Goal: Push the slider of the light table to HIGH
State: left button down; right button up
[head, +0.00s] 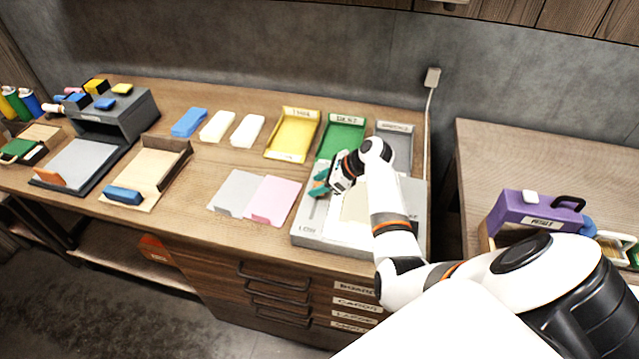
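The light table (309,241) is a pale grey box with a lighter top at the right end of the workbench. The word LOW shows at its near left corner. My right gripper (319,182), with teal fingertips, is over the left side of the light table. Its fingers are too small to tell if they are apart or together. I cannot make out the slider or a HIGH mark; my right arm covers much of the table's right part. I cannot tell if the gripper touches the table. My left gripper is not in view.
Yellow (291,137), green (342,136) and grey (397,148) trays stand behind the light table. A grey card (235,191) and a pink card (271,199) lie left of it. A purple box (527,215) sits on the right-hand bench. A cable hangs behind.

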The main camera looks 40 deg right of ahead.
jog(key=v, duration=1.2)
jog(key=shift+b, duration=0.4)
jog(key=shift+s, duration=0.1)
